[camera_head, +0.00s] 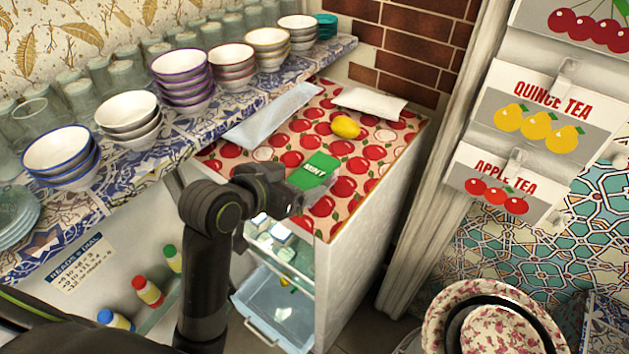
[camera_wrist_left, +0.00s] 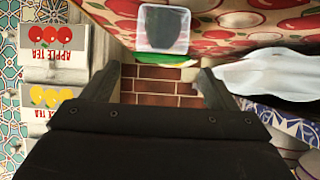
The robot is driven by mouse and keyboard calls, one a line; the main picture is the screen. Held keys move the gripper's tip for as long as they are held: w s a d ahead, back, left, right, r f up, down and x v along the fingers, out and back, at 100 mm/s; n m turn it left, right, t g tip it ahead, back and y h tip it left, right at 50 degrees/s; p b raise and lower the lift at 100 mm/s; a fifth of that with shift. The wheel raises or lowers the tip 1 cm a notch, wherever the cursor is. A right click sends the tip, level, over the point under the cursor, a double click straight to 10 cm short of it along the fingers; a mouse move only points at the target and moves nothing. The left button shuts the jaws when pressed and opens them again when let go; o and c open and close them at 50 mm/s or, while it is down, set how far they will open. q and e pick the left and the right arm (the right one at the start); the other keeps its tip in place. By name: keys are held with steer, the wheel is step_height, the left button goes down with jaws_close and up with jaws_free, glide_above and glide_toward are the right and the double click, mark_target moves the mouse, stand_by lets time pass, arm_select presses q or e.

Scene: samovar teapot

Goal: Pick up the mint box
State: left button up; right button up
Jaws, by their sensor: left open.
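The mint box (camera_head: 316,168), with a green top lettered in white, sits on the apple-patterned cabinet top (camera_head: 372,161) near its front edge. In the left wrist view a clear-sided box with dark contents (camera_wrist_left: 162,28) and a green edge (camera_wrist_left: 160,59) shows just beyond the fingers. My left gripper (camera_head: 299,195) is at the near end of the mint box, and its fingers partly hide that end. In the left wrist view the left gripper (camera_wrist_left: 161,75) has its fingers apart with nothing between them. My right gripper is not in view.
A lemon (camera_head: 345,127), a white packet (camera_head: 369,104) and a pale flat packet (camera_head: 271,117) lie behind the box. Stacked bowls (camera_head: 182,77) line the shelf at left. A blue bin (camera_head: 272,307) stands below the cabinet front. Tea boxes (camera_head: 541,114) hang at right.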

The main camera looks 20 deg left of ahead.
mark_target(310, 174)
arm_select(q)
steer(key=shift+p+x, duration=0.35)
steer(key=shift+x, duration=2)
steer(key=shift+r, duration=0.15)
